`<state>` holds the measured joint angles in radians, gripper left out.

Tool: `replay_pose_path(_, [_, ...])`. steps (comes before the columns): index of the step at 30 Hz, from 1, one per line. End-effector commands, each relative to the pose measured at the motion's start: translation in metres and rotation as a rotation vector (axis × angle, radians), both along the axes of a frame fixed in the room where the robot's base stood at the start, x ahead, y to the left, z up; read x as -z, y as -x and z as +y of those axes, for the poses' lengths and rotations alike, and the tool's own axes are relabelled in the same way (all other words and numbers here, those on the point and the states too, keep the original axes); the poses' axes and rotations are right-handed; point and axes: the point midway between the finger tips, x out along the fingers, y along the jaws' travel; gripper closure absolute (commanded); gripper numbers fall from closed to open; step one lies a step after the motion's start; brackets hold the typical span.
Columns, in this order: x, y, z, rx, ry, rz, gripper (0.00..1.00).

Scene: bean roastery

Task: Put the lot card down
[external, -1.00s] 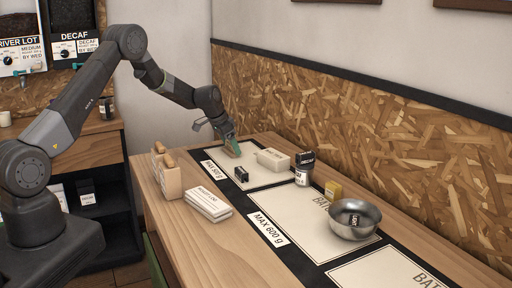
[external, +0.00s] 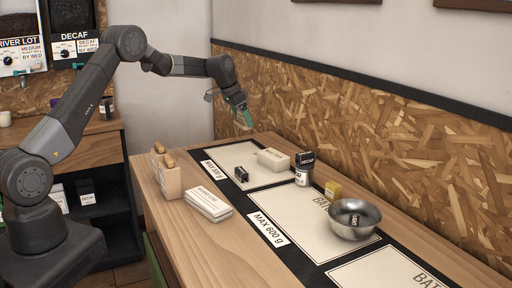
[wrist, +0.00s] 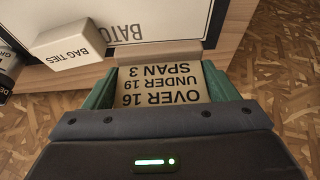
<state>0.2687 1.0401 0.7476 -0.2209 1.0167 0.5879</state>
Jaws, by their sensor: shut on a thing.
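The lot card (wrist: 162,84) is a tan card printed "OVER 16 UNDER 19 SPAN 3" in the wrist view. My gripper (wrist: 160,92) has its green fingers shut on the card's two sides. In the external view my gripper (external: 241,107) is raised above the far left end of the bench, near the chipboard wall.
Below are a pale batch mat (external: 235,155), a bag ties box (external: 272,159) and a small black item (external: 241,174).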

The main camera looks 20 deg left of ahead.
Motion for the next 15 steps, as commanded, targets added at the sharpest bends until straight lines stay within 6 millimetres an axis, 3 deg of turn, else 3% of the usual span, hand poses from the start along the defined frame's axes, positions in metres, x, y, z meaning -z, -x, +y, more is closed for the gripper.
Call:
replay_pose_path(3, [0.000,-0.011,-0.019,0.009,-0.001,-0.002,0.42])
replay_pose_path(10, [0.002,-0.021,-0.038,0.014,-0.002,0.001,0.42])
replay_pose_path(15, [0.029,-0.021,-0.040,0.014,-0.004,0.003,0.42])
